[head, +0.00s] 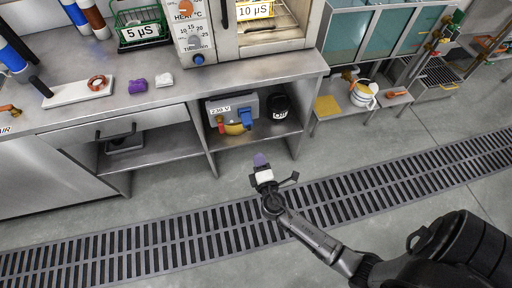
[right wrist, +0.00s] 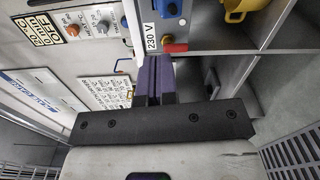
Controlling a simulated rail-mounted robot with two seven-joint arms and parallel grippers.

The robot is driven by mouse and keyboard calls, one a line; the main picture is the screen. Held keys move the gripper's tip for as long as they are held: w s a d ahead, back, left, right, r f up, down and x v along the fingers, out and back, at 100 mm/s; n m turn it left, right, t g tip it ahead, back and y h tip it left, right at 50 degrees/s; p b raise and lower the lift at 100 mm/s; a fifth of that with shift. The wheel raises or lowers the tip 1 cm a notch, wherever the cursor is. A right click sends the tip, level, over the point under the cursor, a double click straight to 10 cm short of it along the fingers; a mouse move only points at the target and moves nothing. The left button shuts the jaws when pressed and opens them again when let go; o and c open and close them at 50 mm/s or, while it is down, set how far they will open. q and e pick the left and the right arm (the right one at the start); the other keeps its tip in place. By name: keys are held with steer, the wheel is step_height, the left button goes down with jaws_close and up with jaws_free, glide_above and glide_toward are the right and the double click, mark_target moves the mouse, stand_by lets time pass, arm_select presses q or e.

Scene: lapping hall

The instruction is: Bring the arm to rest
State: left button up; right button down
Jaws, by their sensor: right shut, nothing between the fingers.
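My right arm (head: 318,238) comes in from the lower right of the head view and reaches out over the floor grating, in front of the bench. My right gripper (head: 260,160) is in front of the open lower shelf, with its purple fingers together and nothing held. In the right wrist view the purple fingers (right wrist: 153,76) lie side by side, shut and empty. They appear near the box marked 230 V, but I cannot tell the exact gap. My left gripper is not in view.
A steel bench (head: 160,92) runs along the back, with a heating unit (head: 193,30) on top. A grey 230 V box (head: 232,113) and a black container (head: 278,107) stand on its lower shelf. A floor grating (head: 150,238) crosses the clear floor.

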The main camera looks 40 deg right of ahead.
steer(key=shift+v, duration=1.05)
